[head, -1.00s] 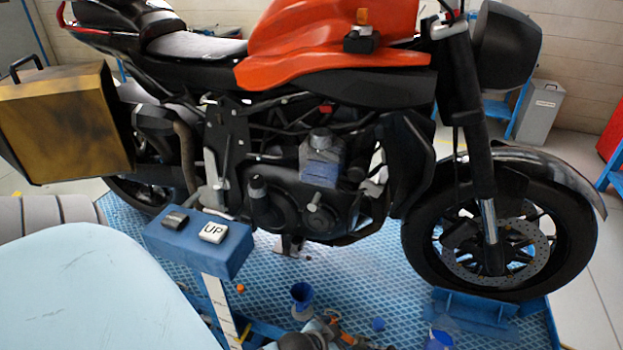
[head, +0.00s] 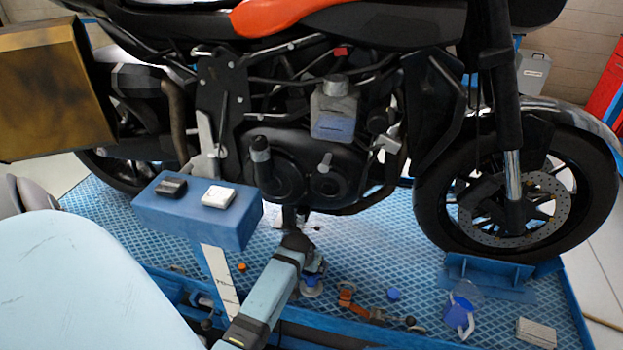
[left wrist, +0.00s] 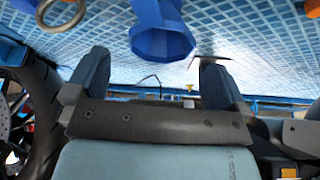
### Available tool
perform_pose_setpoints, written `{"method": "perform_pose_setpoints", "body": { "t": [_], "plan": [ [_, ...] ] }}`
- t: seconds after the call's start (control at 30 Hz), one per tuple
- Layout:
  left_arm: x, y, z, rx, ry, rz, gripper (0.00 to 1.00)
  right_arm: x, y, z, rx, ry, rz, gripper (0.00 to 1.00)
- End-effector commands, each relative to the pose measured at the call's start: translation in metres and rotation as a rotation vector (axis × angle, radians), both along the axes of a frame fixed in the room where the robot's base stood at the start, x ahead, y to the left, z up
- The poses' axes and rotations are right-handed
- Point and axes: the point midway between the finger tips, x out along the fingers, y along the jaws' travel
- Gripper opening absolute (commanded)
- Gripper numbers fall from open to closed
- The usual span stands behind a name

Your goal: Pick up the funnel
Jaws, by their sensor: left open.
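The blue funnel (head: 314,284) is on the blue patterned platform in the head view, partly hidden behind my left gripper (head: 297,240). In the left wrist view the funnel (left wrist: 162,38) shows at the top middle, beyond the fingers and roughly in line with the gap between them. My left gripper (left wrist: 154,82) is open, its two fingers wide apart with nothing between them. It appears close to the funnel, but I see no contact. My right gripper is not in view.
The motorcycle (head: 330,180) stands over the platform (head: 400,250).

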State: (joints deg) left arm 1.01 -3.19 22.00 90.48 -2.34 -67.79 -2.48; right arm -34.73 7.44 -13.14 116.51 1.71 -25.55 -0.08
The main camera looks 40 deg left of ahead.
Motion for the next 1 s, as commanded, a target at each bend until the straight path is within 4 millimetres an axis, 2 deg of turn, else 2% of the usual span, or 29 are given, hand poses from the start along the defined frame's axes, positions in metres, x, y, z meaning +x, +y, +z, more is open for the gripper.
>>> {"method": "perform_pose_setpoints", "body": {
  "t": [0.23, 0.5, 0.8, 0.97, 1.0],
  "plan": [
    [0.008, 0.003, -0.018, 0.0, -0.001, 0.0, 1.0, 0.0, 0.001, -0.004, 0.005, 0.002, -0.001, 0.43],
    [0.021, 0.011, -0.053, 0.001, 0.0, 0.0, 1.0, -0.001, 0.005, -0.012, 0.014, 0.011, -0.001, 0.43],
    [0.023, 0.011, -0.057, 0.002, -0.001, -0.001, 1.0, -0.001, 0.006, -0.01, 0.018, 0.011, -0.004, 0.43],
    [0.023, 0.011, -0.057, 0.002, -0.001, -0.001, 0.63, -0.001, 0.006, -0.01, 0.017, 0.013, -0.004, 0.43],
    [0.023, 0.011, -0.057, 0.002, -0.001, -0.001, 0.61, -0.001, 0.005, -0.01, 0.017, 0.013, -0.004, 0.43]
  ]
}}
